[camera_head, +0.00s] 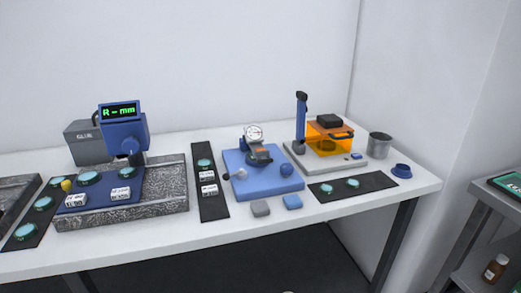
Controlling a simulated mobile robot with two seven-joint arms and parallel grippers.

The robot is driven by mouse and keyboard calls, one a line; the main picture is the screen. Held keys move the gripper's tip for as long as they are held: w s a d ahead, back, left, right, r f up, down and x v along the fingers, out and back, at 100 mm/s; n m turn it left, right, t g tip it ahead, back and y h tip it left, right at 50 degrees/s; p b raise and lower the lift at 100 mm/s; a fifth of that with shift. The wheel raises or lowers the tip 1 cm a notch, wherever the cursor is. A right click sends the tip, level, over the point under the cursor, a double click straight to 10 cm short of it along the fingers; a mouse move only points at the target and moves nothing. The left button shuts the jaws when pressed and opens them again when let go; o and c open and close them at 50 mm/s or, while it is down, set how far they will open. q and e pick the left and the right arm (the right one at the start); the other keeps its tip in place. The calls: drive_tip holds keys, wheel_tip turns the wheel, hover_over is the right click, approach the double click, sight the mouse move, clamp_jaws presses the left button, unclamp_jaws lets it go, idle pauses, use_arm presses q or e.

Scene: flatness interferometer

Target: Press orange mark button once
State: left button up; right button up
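No button that I can clearly tell as the orange mark button shows; at this size its details are too small. A small orange patch (262,150) shows on the dark part of the dial-gauge stand (262,185), which has a blue base and a round white dial (254,132). An orange see-through box (327,141) with a black block on top stands on a grey base (300,158) by a blue post (301,118). A small blue piece (356,156) lies on that base's front right. Neither of my grippers is in view.
The white table (225,233) runs along the wall. A granite plate (165,204) with a blue display unit (125,128) stands at left. Dark mats (211,207) hold teal-topped discs. A metal cup (379,145) and blue dish (402,171) stand at right. Bare table shows along the front edge.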

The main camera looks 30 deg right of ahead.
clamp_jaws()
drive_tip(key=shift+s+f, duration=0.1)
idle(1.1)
